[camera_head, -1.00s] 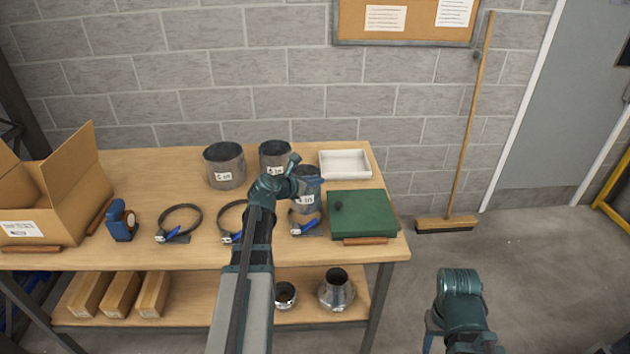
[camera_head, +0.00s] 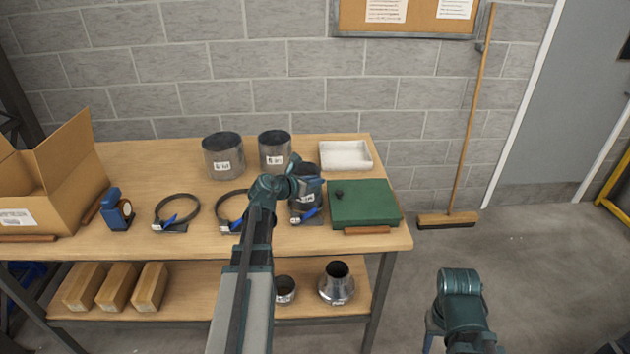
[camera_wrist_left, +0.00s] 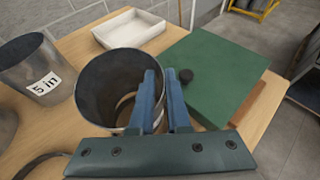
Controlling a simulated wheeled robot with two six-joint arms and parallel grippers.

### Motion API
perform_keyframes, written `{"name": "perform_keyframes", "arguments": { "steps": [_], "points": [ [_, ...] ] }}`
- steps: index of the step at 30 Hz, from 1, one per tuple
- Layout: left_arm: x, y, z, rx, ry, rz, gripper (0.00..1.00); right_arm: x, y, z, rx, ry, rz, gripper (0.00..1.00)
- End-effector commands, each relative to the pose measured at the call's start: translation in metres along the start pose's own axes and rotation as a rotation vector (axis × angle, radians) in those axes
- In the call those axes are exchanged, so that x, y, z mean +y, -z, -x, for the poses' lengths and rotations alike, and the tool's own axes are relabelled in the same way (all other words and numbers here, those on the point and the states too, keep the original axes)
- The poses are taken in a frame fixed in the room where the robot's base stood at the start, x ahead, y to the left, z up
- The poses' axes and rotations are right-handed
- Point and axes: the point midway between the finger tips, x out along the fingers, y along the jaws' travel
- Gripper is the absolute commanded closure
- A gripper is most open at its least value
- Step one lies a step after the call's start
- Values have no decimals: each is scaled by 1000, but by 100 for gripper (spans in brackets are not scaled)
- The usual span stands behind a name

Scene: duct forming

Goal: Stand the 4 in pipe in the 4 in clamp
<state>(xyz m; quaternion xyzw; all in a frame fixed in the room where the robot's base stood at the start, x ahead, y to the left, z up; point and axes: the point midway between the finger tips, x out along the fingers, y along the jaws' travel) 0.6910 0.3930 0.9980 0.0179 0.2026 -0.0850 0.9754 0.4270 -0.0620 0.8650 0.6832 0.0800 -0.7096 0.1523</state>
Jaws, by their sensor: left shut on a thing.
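The 4 in pipe (camera_head: 299,207) is a short dark metal cylinder with a white label, upright near the table's front right. My left gripper (camera_head: 312,183) is shut on its right wall at the rim; in the left wrist view the fingers (camera_wrist_left: 167,98) straddle the wall of the pipe (camera_wrist_left: 98,90). The 4 in clamp (camera_head: 310,214), with a blue lever, is at the pipe's foot. The pipe hides most of its ring, so I cannot tell whether the pipe rests fully inside it. My right arm shows at lower right, its gripper out of view.
The 5 in pipe (camera_head: 274,146) and a wider pipe (camera_head: 223,155) stand behind, left. Two larger clamps (camera_head: 176,211) (camera_head: 230,208) lie to the left. A green case (camera_head: 365,205) is close on the right, with a white tray (camera_head: 345,155) behind it. A cardboard box (camera_head: 70,180) is far left.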

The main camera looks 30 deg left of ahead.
Motion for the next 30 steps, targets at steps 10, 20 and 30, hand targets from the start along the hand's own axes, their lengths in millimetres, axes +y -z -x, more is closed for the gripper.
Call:
{"name": "perform_keyframes", "arguments": {
  "steps": [10,20,30],
  "points": [
    [2,1,-2,4,-1,-4,51,0,0,-1,0,0,0,50],
    [1,-1,10,3,-3,-2,51,0,0,5,0,0,0,50],
    [0,-3,82,3,-4,-1,51,4,-2,36,0,0,0,50]
  ]
}}
